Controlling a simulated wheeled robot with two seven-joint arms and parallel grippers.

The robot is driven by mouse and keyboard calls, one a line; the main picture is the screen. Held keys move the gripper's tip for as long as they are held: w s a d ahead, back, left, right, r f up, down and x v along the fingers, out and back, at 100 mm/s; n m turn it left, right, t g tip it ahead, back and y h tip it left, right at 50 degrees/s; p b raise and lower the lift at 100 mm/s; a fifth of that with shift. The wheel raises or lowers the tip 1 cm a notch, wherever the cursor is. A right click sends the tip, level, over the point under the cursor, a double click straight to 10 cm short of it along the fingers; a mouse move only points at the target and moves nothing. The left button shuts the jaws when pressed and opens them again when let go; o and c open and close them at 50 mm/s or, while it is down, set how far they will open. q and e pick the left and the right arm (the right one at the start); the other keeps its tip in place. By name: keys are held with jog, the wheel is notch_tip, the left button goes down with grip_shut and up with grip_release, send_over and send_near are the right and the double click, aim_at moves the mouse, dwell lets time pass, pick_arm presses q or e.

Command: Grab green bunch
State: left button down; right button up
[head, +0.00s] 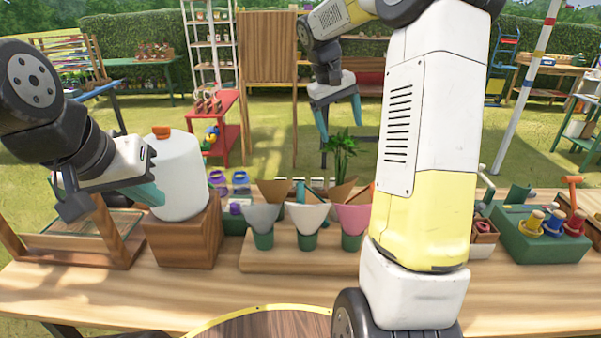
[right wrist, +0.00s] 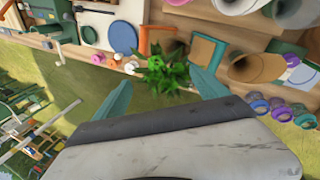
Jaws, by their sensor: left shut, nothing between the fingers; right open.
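The green bunch (head: 342,152) is a leafy plant standing upright behind the row of cones on the table. It also shows in the right wrist view (right wrist: 163,74), between the teal fingers. My right gripper (head: 340,132) is open, points down and is above the bunch, with its fingers spread to either side of the leaves. I cannot tell whether the fingers touch leaves. The lower part of the bunch is hidden by the cones. My left gripper (head: 147,193) is shut and empty, in front of the white jug.
The white jug (head: 183,178) with an orange cap stands on a wooden block (head: 183,238) at left. Grey, white and pink cones (head: 306,216) sit in green cups on a wooden stand. A green box (head: 538,240) holds small spools at right. The table's front strip is clear.

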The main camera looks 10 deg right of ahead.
aim_at(341, 148)
jog(key=shift+w+f, duration=0.3)
jog(key=shift+w, duration=0.25)
jog(key=shift+w+f, duration=0.15)
jog(key=shift+f, duration=0.15)
jog(key=x, duration=0.7)
jog(key=shift+w+a+f, duration=0.1)
jog(key=shift+a+f, duration=0.1)
jog(key=shift+a, duration=0.15)
grip_shut()
